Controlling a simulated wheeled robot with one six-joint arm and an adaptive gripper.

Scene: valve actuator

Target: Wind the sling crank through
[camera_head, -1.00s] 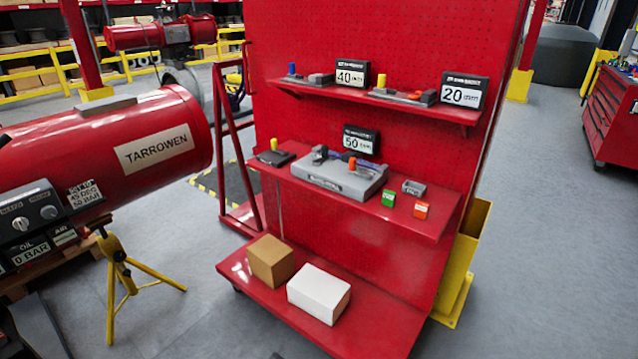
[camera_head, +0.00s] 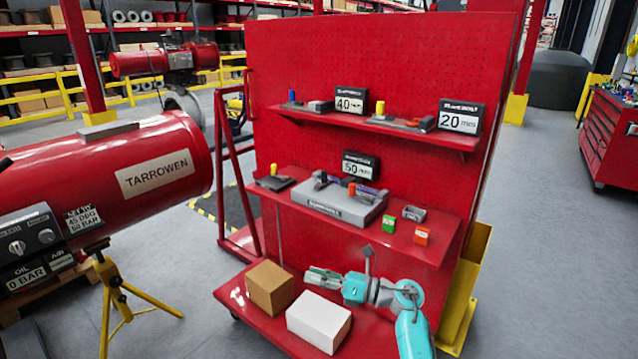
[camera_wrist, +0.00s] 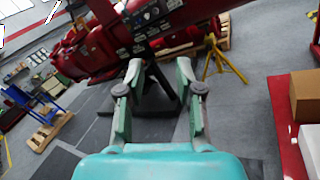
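My gripper (camera_head: 325,279) reaches in from the lower right in the head view, above the bottom shelf of the red rack and pointing left. In the wrist view its two fingers (camera_wrist: 158,72) stand apart with nothing held between them. A large red actuator cylinder (camera_head: 150,165) marked TARROWEN lies at the left, with a control panel (camera_head: 32,240) of knobs and a 0 BAR readout. In the wrist view the red actuator (camera_wrist: 150,30) and its dials are beyond the fingers, at a distance. I cannot make out a sling crank in either view.
The red pegboard rack (camera_head: 380,70) holds shelves with small parts and size signs. A brown box (camera_head: 270,287) and a white box (camera_head: 318,322) sit on its bottom shelf. A yellow stand (camera_head: 115,290) is under the actuator. Grey floor is open at right.

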